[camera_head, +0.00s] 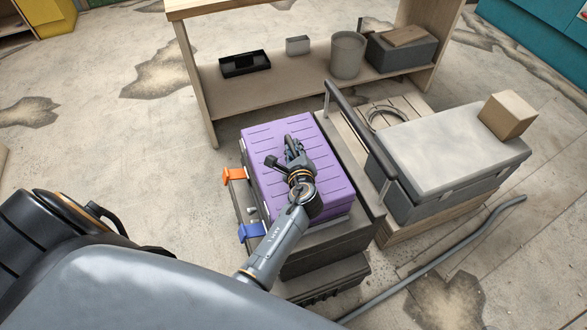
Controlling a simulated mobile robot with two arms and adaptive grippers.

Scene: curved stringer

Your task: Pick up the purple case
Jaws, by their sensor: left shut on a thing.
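The purple case (335,178) lies flat on a stack of dark grey cases (325,240), its ribbed top facing up. My left gripper (287,150) is over the middle of the purple case and hides part of its top. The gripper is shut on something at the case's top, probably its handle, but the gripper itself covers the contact. The purple case looks level and close to the grey case beneath; I cannot tell if there is a gap. My right gripper is not in view.
Orange (234,174) and blue (251,231) clips sit at the stack's left side. A grey-lidded case (455,145) with a cardboard box (507,115) stands right. A wooden shelf (285,95) holds containers behind. A grey hose (440,260) lies on the floor; open floor is at left.

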